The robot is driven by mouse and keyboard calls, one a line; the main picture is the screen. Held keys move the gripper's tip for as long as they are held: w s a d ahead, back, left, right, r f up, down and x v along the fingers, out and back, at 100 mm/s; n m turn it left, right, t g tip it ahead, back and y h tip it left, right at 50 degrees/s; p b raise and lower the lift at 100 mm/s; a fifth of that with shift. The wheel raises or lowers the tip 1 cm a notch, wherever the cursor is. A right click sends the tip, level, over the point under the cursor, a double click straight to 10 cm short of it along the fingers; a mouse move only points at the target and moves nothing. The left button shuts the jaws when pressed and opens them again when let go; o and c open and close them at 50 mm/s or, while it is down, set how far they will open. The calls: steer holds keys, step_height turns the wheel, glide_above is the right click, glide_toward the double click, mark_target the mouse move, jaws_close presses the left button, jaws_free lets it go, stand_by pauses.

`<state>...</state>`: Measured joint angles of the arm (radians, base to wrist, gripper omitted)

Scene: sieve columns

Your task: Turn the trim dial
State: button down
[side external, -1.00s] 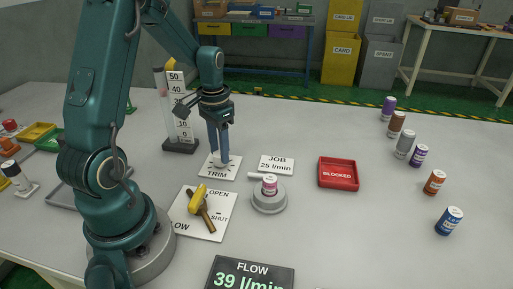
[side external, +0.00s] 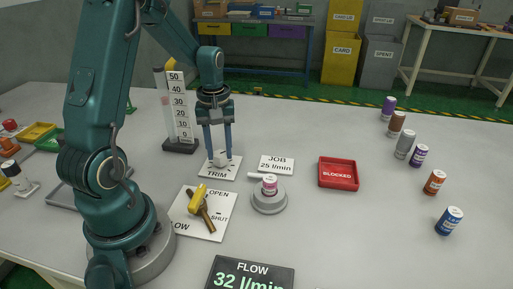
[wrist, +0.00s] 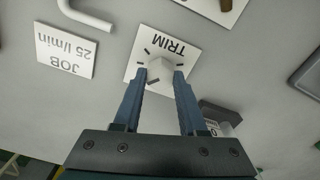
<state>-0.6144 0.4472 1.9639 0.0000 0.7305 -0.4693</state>
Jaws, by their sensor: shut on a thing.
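The trim dial (side external: 221,159) is a small pale knob on a white plate marked TRIM (side external: 218,174). In the wrist view the dial (wrist: 161,66) lies between the tips of my gripper (wrist: 163,75). My gripper (side external: 220,156) points straight down and is shut on the dial, one finger on each side. The flow display (side external: 250,277) at the front reads 32 l/min. The job card (side external: 277,165) reads 25 l/min and lies right of the dial plate. The scaled column (side external: 178,108) stands behind and left of the dial.
A capped canister on a round grey base (side external: 268,200) stands to the right. A red BLOCKED tray (side external: 338,173) and several small canisters lie further right.

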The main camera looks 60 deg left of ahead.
mark_target(220, 153)
steer(key=n, duration=0.5)
steer(key=shift+n, duration=0.3)
steer(key=n, duration=0.5)
steer(key=shift+n, duration=0.4)
steer(key=shift+c, duration=2.3)
jaws_free()
steer(key=shift+r, duration=0.15)
steer(key=shift+r, duration=2.45)
